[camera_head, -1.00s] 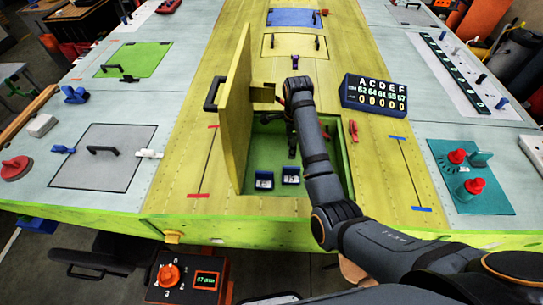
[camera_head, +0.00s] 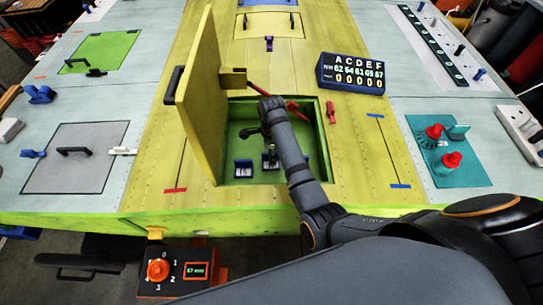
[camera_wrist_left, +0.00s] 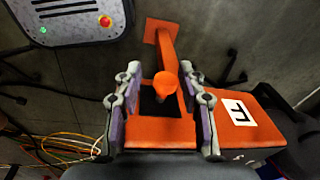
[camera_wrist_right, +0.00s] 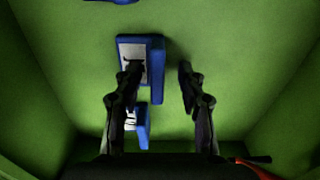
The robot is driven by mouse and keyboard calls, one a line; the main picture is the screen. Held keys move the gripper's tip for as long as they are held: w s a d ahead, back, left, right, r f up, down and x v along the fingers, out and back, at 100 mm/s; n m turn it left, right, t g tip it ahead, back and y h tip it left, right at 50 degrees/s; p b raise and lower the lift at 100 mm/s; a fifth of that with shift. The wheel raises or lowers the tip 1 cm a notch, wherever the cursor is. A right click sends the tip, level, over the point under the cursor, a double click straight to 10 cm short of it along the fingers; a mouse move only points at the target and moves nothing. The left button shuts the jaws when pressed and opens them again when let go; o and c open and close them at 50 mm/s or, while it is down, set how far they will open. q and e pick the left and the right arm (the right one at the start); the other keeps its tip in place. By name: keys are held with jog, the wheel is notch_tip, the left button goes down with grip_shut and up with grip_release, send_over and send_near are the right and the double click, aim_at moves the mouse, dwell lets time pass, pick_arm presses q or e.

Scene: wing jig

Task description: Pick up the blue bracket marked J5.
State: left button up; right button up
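Two blue brackets with white labels stand on the green floor of the open bay: a left one (camera_head: 243,171) and another (camera_head: 270,166) beside it, partly behind my right gripper (camera_head: 267,148). I cannot read their labels. In the right wrist view, one blue bracket (camera_wrist_right: 156,62) lies ahead between my open fingers (camera_wrist_right: 158,75), its label partly covered by the left finger. A second blue bracket (camera_wrist_right: 143,122) shows nearer, partly behind that finger. Neither is visibly gripped. My left gripper (camera_wrist_left: 160,72) is open, away from the bay, above an orange object marked F (camera_wrist_left: 238,112).
The bay's raised yellow lid (camera_head: 203,95) stands upright on the left. The bay's green walls (camera_wrist_right: 275,75) surround my right gripper. A red-handled item (camera_head: 299,112) is at the bay's back edge. A blue number display (camera_head: 352,75) stands behind, right. Part of another blue item (camera_wrist_right: 112,1) shows.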

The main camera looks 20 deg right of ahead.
jog(key=shift+w, duration=0.1)
jog(key=shift+a, duration=0.15)
jog(key=shift+s+a+r, duration=0.15)
jog(key=shift+s+a, duration=0.1)
jog(key=shift+s, duration=0.05)
jog(key=c, duration=0.5)
jog(key=shift+d, duration=0.15)
grip_shut()
